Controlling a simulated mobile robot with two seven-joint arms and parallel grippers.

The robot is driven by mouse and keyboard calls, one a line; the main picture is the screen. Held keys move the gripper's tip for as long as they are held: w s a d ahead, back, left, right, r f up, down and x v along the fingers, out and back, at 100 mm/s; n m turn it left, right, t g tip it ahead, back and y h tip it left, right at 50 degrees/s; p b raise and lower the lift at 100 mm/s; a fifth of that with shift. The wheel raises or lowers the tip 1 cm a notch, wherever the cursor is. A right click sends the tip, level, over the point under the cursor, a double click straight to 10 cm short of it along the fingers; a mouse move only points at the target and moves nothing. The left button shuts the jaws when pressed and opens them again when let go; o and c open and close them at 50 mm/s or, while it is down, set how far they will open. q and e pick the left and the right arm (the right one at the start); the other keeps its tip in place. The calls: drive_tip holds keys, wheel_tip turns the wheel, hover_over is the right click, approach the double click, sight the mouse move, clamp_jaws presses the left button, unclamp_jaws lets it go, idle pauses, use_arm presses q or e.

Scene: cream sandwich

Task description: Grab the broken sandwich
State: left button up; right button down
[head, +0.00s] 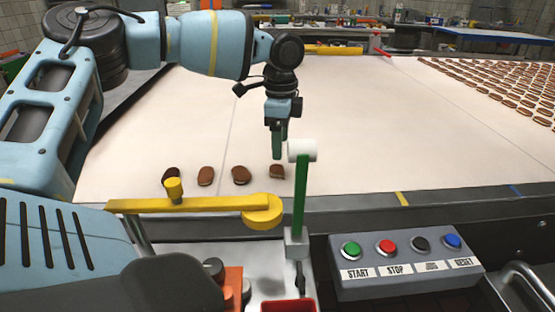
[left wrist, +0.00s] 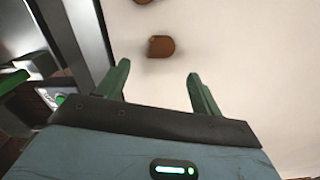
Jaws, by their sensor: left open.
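A row of brown cream sandwiches lies near the front edge of the pale belt. The one at the right end (head: 277,171) looks irregular, with an uneven edge, and seems to be the broken one. In the left wrist view it (left wrist: 161,46) has a flattened left side and lies just beyond and between the fingertips. My left gripper (head: 280,146) points down just above it, with green fingers; in the left wrist view the fingers (left wrist: 158,75) are apart with nothing between them. The gripper hides a little of the sandwich's upper side in the head view. My right gripper is not in view.
Other sandwiches (head: 241,175) lie to the left on the belt (head: 400,140). A green post with a white top (head: 301,190) stands close to the right of my gripper. A yellow bar (head: 190,204) and a button box (head: 405,263) are in front. Many sandwiches lie far right.

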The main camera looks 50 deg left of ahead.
sight(278, 169)
use_arm(q)
drive_tip(key=shift+s+a+f, duration=0.1)
drive_tip(key=shift+f, duration=1.6)
drive_tip(key=shift+s+a+f, duration=0.1)
drive_tip(key=shift+f, duration=1.55)
drive_tip(key=shift+c, duration=0.5)
drive_tip(key=c, duration=1)
